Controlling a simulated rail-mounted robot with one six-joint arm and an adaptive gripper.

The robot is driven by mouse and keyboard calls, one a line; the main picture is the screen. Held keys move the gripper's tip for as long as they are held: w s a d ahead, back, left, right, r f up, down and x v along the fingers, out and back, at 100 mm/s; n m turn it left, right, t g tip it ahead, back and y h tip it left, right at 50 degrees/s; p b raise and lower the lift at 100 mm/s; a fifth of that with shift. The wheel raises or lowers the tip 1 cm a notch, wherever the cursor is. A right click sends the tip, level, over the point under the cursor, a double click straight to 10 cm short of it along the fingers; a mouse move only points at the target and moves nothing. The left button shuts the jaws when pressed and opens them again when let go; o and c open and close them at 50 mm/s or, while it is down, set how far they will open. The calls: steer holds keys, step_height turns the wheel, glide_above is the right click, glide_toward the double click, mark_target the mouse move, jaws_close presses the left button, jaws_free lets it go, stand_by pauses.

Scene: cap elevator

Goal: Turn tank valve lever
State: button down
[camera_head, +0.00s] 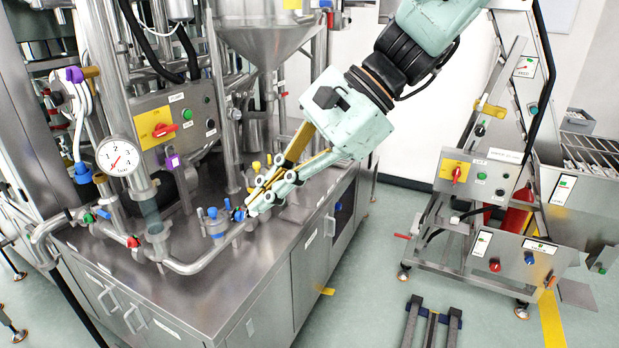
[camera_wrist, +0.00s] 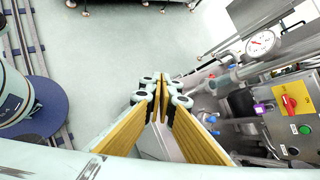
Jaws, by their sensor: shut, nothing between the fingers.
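My gripper (camera_head: 252,208) points down and to the left over the steel cabinet top (camera_head: 230,262). Its fingertips are together with nothing between them; the wrist view shows the closed fingertips (camera_wrist: 158,84) too. A small blue valve handle (camera_head: 239,215) lies right at the fingertips in the head view; I cannot tell if they touch. A blue-topped fitting (camera_head: 214,222) stands just left of it. A red valve handle (camera_head: 133,241) and a green one (camera_head: 88,217) sit on the pipework farther left. Which one is the tank valve lever is not clear.
A pressure gauge (camera_head: 118,157), a control box with a red switch (camera_head: 165,130) and a steel hopper (camera_head: 265,30) crowd the cabinet's back. A wheeled frame with controls (camera_head: 485,178) stands right. Open floor (camera_head: 370,270) lies between.

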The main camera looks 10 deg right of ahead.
steer(key=w+a+f+m+t+y, duration=0.15)
steer(key=w+m, duration=0.25)
steer(key=w, duration=0.6)
steer(key=w+a+f+m+t+y, duration=0.1)
steer(key=w+f+m+y, duration=0.2)
steer(key=w, duration=0.6)
steer(key=w+a+m+t+y, duration=0.15)
steer(key=w+m, duration=0.35)
steer(key=w, duration=0.5)
steer(key=w+d+f+m+t, duration=0.3)
steer(key=w+f+m, duration=0.25)
steer(key=w, duration=0.55)
steer(key=w+d+f+m+t+h, duration=0.1)
steer(key=w+d+f+m+t, duration=0.5)
steer(key=w+d+f+m, duration=0.5)
steer(key=w+d+f+m+t+h, duration=0.1)
steer(key=w+d+f+m+h, duration=0.1)
steer(key=d+f, duration=0.2)
steer(key=w+d+f+m+t+h, duration=0.2)
steer(key=w+d+f, duration=0.1)
steer(key=f, duration=0.6)
steer(key=w+d+f+m+t+h, duration=0.2)
steer(key=w+d+f+m, duration=0.1)
steer(key=d+f, duration=0.2)
step_height(320, 180, down, 2)
steer(key=shift+w+d+h, duration=0.15)
steer(key=shift+w+h, duration=0.1)
steer(key=shift+h, duration=0.15)
steer(key=shift+w+b, duration=0.15)
steer(key=shift+b, duration=0.15)
